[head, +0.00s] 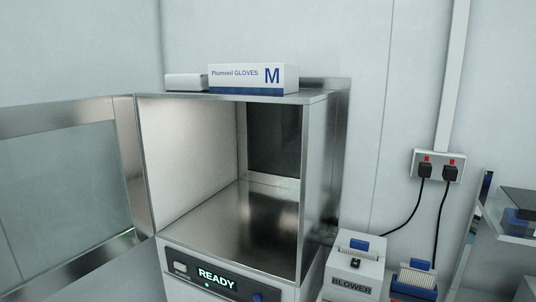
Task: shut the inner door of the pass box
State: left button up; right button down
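The pass box (320,170) is a steel cabinet in the middle of the head view, with its front opening facing me. Its chamber looks empty, with a bare metal floor. A dark panel shows in the chamber's back wall. The inner door (62,180), a steel frame around a glass pane, stands wide open to the left of the opening. The left end of the door runs out of the picture. Neither of my grippers is in view.
A glove box (252,78) and a small white box (186,81) lie on top of the pass box. A lit panel (216,277) below reads READY. At the right are a blower unit (354,270), a wall socket (437,165) with cables, and a shelf (510,225).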

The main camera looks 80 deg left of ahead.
aim_at(16, 121)
jog(key=u, duration=2.5)
